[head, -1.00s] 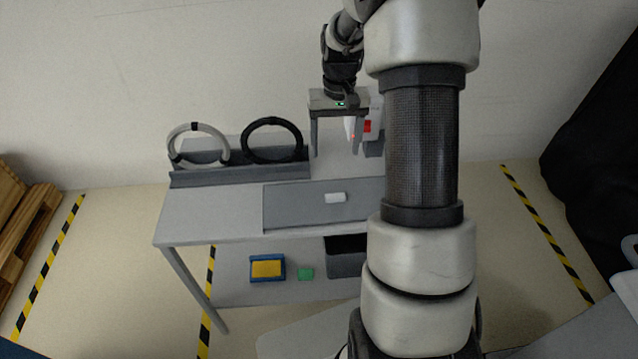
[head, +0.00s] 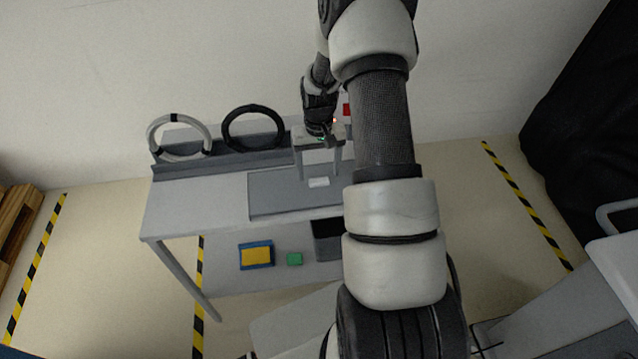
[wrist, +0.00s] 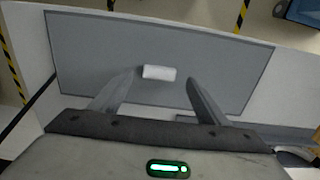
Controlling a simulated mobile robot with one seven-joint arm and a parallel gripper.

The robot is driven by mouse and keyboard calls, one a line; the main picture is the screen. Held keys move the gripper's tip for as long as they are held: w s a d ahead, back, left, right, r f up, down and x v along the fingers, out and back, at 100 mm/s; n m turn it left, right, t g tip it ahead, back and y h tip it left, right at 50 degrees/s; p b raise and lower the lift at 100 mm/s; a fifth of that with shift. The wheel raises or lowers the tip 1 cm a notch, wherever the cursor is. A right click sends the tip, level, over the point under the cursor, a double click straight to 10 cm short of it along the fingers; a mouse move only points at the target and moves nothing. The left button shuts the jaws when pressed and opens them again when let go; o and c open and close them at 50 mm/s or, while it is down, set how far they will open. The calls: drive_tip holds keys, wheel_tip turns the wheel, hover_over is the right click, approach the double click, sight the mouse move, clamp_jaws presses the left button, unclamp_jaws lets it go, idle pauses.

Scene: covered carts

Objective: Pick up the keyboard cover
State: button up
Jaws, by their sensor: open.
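The keyboard cover looks to be the flat grey panel (head: 275,200) lying on the table top, with a small white block (head: 319,182) on it like a handle. In the wrist view the grey panel (wrist: 90,50) fills most of the table, and the white block (wrist: 158,72) sits just beyond and between my fingertips. My gripper (head: 320,176) is open and empty, pointing down over the panel. It also shows in the wrist view (wrist: 160,78). I cannot tell how high the fingertips are above the panel. My arm hides the panel's right end in the head view.
A grey rail (head: 215,160) at the table's back holds a white ring (head: 152,140) and a black ring (head: 229,133). The lower shelf holds a blue and yellow box (head: 256,255), a green block (head: 294,259) and a dark bin (head: 327,240).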

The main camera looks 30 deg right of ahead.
sight(319, 180)
wheel_tip(319, 180, down, 3)
drive_tip(key=shift+d+f, duration=0.1)
drive_tip(key=c, duration=1.2)
drive_tip(key=shift+r, duration=0.2)
